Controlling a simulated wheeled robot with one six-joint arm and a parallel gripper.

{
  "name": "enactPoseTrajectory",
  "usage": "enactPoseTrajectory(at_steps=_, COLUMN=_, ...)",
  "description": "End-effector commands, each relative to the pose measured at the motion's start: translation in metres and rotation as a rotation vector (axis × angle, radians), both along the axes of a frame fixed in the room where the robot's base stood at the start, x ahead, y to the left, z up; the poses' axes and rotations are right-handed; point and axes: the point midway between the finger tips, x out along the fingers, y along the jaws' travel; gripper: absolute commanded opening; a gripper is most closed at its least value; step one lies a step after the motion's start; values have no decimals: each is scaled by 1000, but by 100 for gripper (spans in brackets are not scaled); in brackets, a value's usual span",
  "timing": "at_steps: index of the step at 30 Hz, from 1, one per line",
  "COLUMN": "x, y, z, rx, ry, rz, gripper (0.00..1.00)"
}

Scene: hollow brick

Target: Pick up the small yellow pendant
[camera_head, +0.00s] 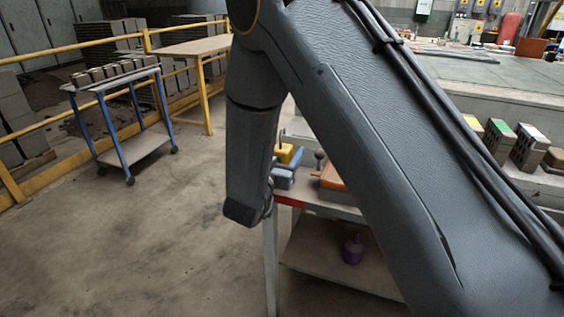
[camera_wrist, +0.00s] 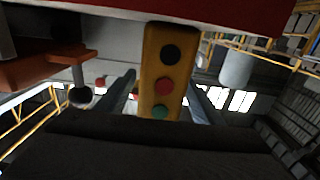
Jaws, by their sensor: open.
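The small yellow pendant (camera_wrist: 164,75) fills the middle of the wrist view, with black, red and green round buttons on its face. My gripper (camera_wrist: 160,100) is open, with one finger on each side of the pendant in this view. I cannot tell how deep the pendant is between the fingers or whether they touch it. In the head view, a small yellow shape (camera_head: 286,153) on the bench may be the pendant. My arm hides the gripper's fingers there.
A bench (camera_head: 343,211) with a red edge stands behind my arm; a blue tool (camera_head: 284,181) and an orange object (camera_head: 333,180) lie on it. A purple bottle (camera_head: 352,250) stands on its lower shelf. A blue cart (camera_head: 113,92) with bricks stands left. Floor at left is clear.

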Motion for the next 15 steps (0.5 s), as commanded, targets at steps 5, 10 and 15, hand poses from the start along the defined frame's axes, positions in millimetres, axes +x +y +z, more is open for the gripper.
enactPoseTrajectory(at_steps=5, x=14, y=-5, z=1, rx=1, ry=0, rz=0, gripper=61)
enactPoseTrajectory(at_steps=10, x=14, y=-5, z=1, rx=1, ry=0, rz=1, gripper=61)
enactPoseTrajectory(at_steps=15, x=14, y=-5, z=1, rx=1, ry=0, rz=1, gripper=32)
